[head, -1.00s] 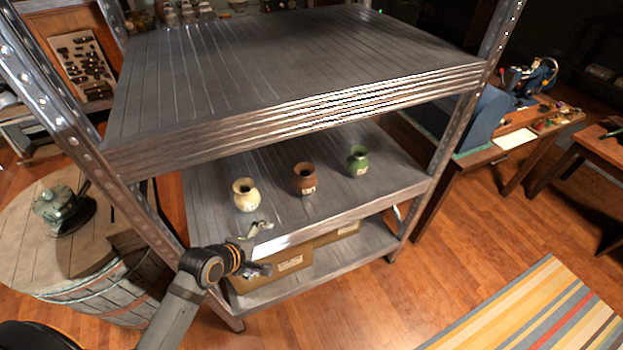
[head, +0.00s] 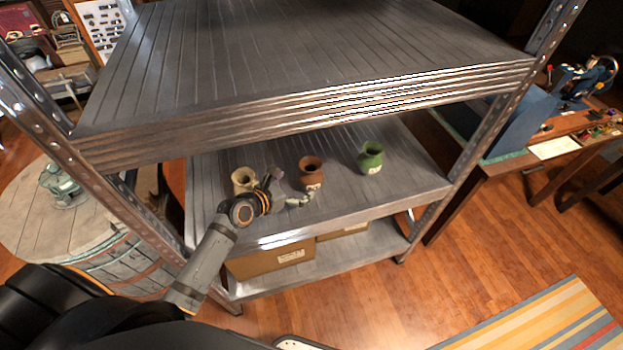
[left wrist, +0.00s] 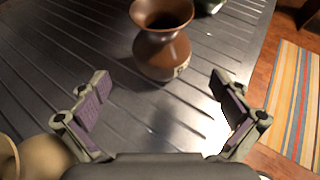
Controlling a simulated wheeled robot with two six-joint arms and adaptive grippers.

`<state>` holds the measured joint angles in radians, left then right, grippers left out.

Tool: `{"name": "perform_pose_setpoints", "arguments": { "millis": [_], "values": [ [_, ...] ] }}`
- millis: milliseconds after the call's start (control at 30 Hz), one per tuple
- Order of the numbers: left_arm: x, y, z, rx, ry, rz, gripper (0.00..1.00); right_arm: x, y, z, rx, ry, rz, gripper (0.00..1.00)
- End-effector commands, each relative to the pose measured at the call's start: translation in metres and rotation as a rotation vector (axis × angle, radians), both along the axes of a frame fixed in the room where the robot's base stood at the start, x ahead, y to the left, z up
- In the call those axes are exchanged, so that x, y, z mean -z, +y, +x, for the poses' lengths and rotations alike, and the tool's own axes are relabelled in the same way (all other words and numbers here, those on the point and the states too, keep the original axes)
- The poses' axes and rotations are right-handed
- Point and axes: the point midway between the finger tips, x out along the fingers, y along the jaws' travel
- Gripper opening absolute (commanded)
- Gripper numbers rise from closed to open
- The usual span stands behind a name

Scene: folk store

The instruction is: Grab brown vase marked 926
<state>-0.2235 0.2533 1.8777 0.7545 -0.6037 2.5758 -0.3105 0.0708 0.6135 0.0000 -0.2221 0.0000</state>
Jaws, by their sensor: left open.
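The brown vase (head: 311,172) stands upright on the middle shelf, between a cream vase (head: 243,180) and a green vase (head: 371,157). It has a pale label low on its front, too small to read. My left gripper (head: 284,188) is open and empty, just to the front left of the brown vase. In the left wrist view the brown vase (left wrist: 163,45) stands beyond the open fingers (left wrist: 165,100), apart from them. The cream vase (left wrist: 40,158) is close by the left finger there and partly hidden. My right gripper is not in view.
The upper shelf (head: 300,60) hangs over the vases, and metal posts (head: 490,150) bound the rack. Cardboard boxes (head: 270,262) sit on the bottom shelf. Bare shelf lies around the brown vase. A barrel table (head: 60,230) stands at left and a striped rug (head: 550,320) at lower right.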

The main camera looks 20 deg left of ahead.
Motion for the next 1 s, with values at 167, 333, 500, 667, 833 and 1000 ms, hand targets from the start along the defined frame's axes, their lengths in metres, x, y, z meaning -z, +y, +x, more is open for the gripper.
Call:
{"name": "perform_pose_setpoints", "arguments": {
  "millis": [167,333,500,667,833,1000],
  "values": [
    [0.002,-0.003,0.005,0.000,0.000,0.000,1.00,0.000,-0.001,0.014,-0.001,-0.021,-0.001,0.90],
    [0.013,-0.015,0.029,0.000,-0.001,-0.004,1.00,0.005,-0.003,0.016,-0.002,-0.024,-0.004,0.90],
    [0.021,-0.021,0.045,0.001,0.001,0.000,1.00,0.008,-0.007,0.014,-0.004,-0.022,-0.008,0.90],
    [0.021,-0.021,0.046,0.002,0.001,0.002,1.00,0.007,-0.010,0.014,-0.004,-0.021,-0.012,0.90],
    [0.021,-0.021,0.045,0.001,0.000,0.002,0.85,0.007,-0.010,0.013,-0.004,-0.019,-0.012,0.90],
    [0.021,-0.021,0.045,0.001,0.000,0.002,0.62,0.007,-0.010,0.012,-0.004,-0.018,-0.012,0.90]
  ]
}}
